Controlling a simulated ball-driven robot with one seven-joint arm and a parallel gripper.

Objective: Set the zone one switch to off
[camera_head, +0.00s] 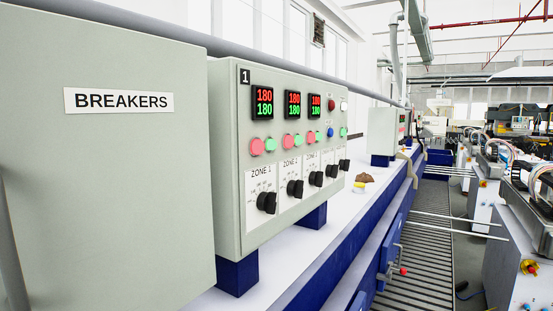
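The zone one switch (267,202) is a black rotary knob on a white plate (259,183) labelled "ZONE 1". It sits at the lower left of the grey-green control box (228,150) marked "1". The position its pointer is at is too small to tell. Above it are a pink button (257,147), a green button (270,144) and a display (262,103) reading 180 in red and 180 in green. My gripper does not show in this view, and nothing touches the knob.
A large cabinet (110,180) labelled "BREAKERS" stands close at the left. Several similar knobs run to the right of zone one. A brown lump and small yellow-and-white item (359,188) lie on the white bench. A roller conveyor (420,255) runs at the lower right.

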